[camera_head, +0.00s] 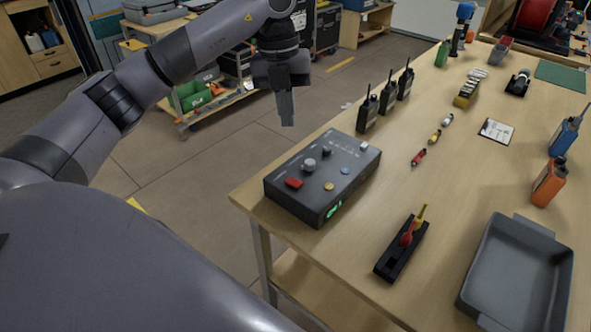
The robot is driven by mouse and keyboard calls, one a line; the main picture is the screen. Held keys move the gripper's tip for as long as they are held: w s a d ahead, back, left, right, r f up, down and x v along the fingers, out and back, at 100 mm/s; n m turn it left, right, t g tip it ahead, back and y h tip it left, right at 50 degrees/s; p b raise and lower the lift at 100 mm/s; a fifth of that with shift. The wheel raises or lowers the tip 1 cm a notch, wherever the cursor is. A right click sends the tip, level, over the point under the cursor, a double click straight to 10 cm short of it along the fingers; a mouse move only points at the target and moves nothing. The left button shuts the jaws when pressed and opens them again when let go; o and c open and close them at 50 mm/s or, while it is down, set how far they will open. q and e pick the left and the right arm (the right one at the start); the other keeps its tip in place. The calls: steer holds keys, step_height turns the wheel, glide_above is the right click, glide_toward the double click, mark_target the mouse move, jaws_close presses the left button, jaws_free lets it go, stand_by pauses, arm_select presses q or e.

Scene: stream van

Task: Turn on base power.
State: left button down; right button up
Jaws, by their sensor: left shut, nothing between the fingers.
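A dark grey control box (311,196) sits at the near left corner of the wooden table. Its top carries a red rocker (293,183), a light grey knob (308,165), a smaller black knob (326,151), a yellow button (328,186), a blue button (345,171) and a white switch (364,146). A green light (334,210) glows on its front side. The labels are too small to read. My left gripper (287,121) is shut and empty, pointing down, above and behind the box beyond the table's left edge. It touches nothing. My right gripper is not in view.
Several black radios (386,97) stand just behind the box. A black holder (401,250) with red and yellow tools and a grey tray (517,275) lie to the right. An orange bottle (548,184) stands at the right. Bare tabletop (400,185) lies between them.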

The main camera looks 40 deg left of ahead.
mark_target(299, 186)
arm_select(q)
steer(key=n, duration=0.7)
steer(key=d+n, duration=0.1)
steer(key=n, duration=0.2)
steer(key=shift+n+b, duration=0.3)
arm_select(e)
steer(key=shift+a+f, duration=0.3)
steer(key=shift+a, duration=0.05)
arm_select(q)
steer(key=f, duration=0.4)
steer(key=d+f, duration=0.1)
steer(key=f, duration=0.4)
steer(key=f+p, duration=0.1)
steer(key=f, duration=0.3)
steer(key=shift+s+d+f, duration=0.15)
steer(key=shift+d+f, duration=0.2)
steer(key=shift+f, duration=0.05)
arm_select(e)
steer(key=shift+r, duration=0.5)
arm_select(q)
steer(key=shift+f, duration=0.1)
steer(key=shift+d+f, duration=0.15)
steer(key=shift+f, duration=0.1)
steer(key=shift+s, duration=0.1)
steer(key=shift+f, duration=0.1)
